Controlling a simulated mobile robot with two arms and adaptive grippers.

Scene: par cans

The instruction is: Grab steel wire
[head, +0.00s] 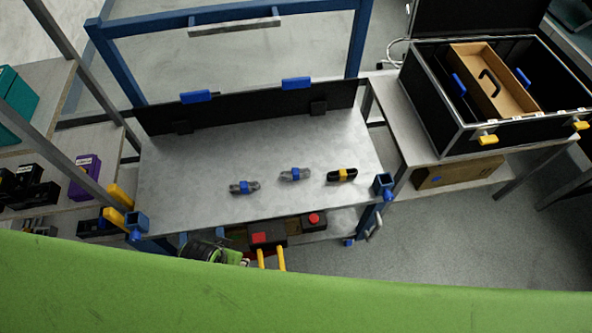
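Two small grey bundles with blue bands lie on the grey top of a blue-framed cart; they look like coiled steel wire. The three lie apart from each other. Neither of my grippers can be made out in the head view.
The cart top (215,155) is otherwise clear, with a raised black back panel (250,106). An open black case (430,95) stands on a side table at right. Red-and-black items (268,236) sit below the front edge. A green surface fills the bottom foreground.

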